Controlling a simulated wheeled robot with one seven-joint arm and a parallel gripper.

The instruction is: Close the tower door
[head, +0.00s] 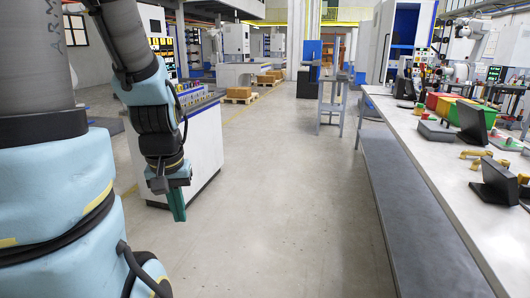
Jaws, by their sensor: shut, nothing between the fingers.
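My gripper (177,205) hangs at the left of the head view, pointing down over the open floor. Its green fingers are together and hold nothing. A tall white and blue cabinet (372,45) stands at the back right, with a dark blue, glassy-looking front. It may be the tower, but I cannot tell which panel is its door or how far that door stands open. My gripper is far from this cabinet and touches nothing.
A long white workbench (405,150) runs along the right, with black monitors and red, yellow and green bins (455,108). A white machine counter (207,150) stands behind my gripper. A grey step stand (333,100) is ahead. The middle floor (280,210) is clear.

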